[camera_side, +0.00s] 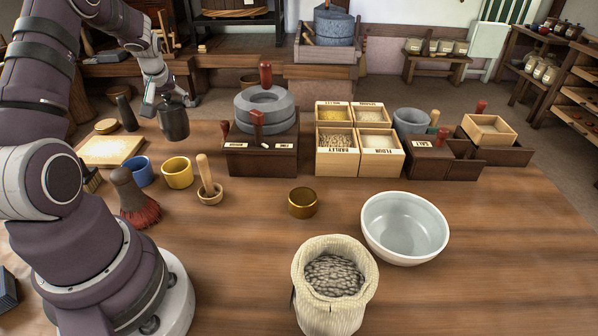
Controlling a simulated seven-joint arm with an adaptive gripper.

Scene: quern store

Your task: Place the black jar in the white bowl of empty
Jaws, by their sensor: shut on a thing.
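The black jar (174,123) hangs below my gripper (171,98) at the upper left. My gripper is shut on its top and holds it up, with the fingertips small and partly unclear. The jar looks roughly upright, above or behind the back left of the table; its exact height is hard to tell. The white bowl (376,245) stands on the table at the right front, far from the jar. Its inside looks empty.
A cream sack (316,309) of grey grain stands left of the bowl. A brass cup (303,203), a mortar with pestle (210,192), yellow (177,173) and blue (139,171) cups, and a quern (262,110) stand between jar and bowl. Grain boxes (337,163) line the back.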

